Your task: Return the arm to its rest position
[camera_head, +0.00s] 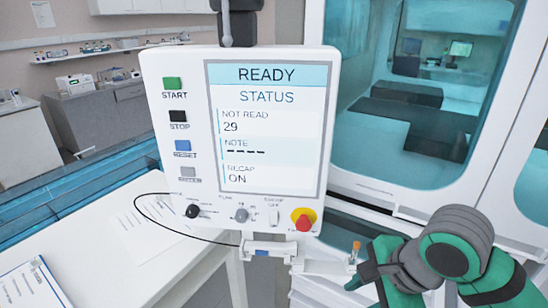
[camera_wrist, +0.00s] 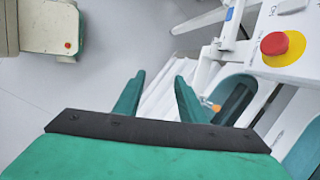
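My arm reaches in from the lower right of the head view, with green and grey links. My gripper (camera_wrist: 160,76) shows two green fingers standing apart in the wrist view, with nothing held between them. In the head view the gripper (camera_head: 362,279) is near the lower right of the white control panel (camera_head: 180,90), below its red knob. The panel screen (camera_head: 266,130) reads READY, NOT READ 29 and RECAP ON. A small orange-tipped item (camera_head: 355,247) stands by the gripper in the head view. It also shows just beyond the right finger in the wrist view (camera_wrist: 212,106).
A red knob on a yellow base (camera_head: 303,219) sits on the panel, close to my arm. A glass-fronted cabinet (camera_head: 345,170) stands behind. A white table with papers (camera_head: 30,285) is at lower left. Grey floor (camera_wrist: 60,90) is open at left in the wrist view.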

